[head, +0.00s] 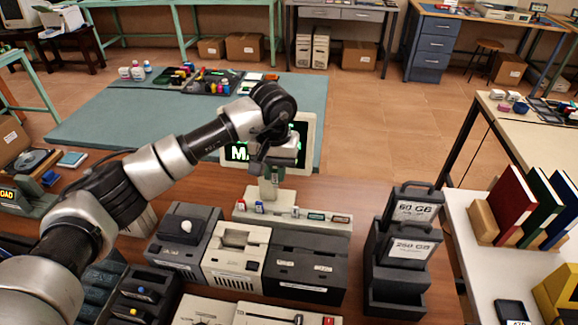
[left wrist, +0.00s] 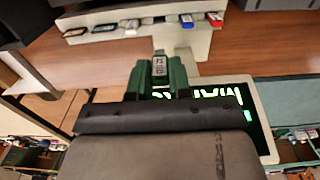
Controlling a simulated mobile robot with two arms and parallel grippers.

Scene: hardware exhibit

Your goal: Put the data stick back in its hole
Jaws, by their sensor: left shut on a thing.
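My left gripper (left wrist: 159,78) has green fingers and is shut on a data stick (left wrist: 159,66). The stick is small and grey, with a printed label and a metal tip pointing at the stick holder. In the head view the left gripper (head: 277,165) is in front of the monitor, and the stick cannot be made out. The pale stick holder (head: 292,224) stands below it with several sticks in a row. In the left wrist view the holder (left wrist: 140,48) lies beyond the tip, apart from it. A gap shows in the row between the sticks there. My right gripper is out of view.
The monitor (head: 304,130) with green letters stands behind the holder. Black and white drive boxes (head: 234,258) are in front of it. A dark disk rack (head: 398,275) stands to the right. Bare brown table lies between holder and rack.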

